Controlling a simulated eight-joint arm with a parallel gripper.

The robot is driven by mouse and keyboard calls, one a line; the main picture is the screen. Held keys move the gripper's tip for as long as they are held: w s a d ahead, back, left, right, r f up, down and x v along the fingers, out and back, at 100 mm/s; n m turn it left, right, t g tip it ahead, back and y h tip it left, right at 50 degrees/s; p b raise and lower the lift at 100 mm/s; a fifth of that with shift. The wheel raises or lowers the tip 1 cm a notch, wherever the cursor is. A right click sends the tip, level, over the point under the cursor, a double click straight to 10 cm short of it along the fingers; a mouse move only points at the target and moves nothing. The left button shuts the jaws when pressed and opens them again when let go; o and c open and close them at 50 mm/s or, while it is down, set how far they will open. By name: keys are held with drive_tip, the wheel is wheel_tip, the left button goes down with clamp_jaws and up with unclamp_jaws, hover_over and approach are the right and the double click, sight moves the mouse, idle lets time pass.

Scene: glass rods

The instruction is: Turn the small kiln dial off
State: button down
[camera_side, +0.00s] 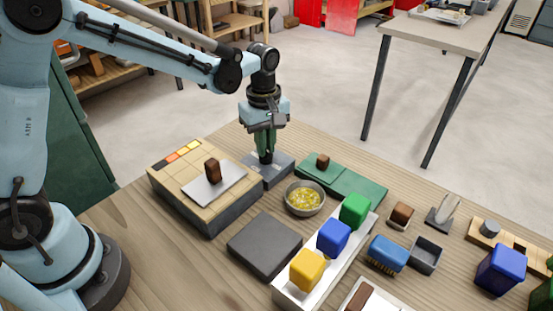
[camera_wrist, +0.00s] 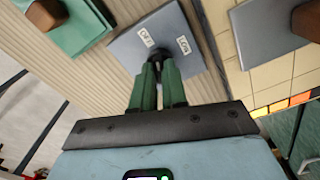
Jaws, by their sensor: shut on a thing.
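The small kiln dial is a dark round knob (camera_wrist: 158,54) on a grey control box (camera_side: 280,170). The box stands against the right side of the tan brick kiln (camera_side: 222,202). My gripper (camera_side: 265,152) points straight down, its green fingers shut on the knob. In the wrist view the fingertips (camera_wrist: 160,68) close around the knob and hide most of it. Two white labels show on the box (camera_wrist: 125,48): the left one (camera_wrist: 146,38) seems to read OFF, the right one (camera_wrist: 183,45) is hard to read. The dial's pointing direction is hidden.
A brown-handled grey plate (camera_side: 214,187) lies on the kiln, near glowing orange strips (camera_side: 178,152). A bowl of yellow bits (camera_side: 305,198) and a green mat (camera_side: 350,184) sit close to the box. A white tray (camera_side: 320,272) holds coloured blocks in front.

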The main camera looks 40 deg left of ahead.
drive_tip(key=shift+n, duration=2)
drive_tip(key=c, duration=1.2)
unclamp_jaws()
drive_tip(key=shift+o, duration=0.2)
drive_tip(key=shift+r, duration=0.1)
wheel_tip(320, 180, up, 12)
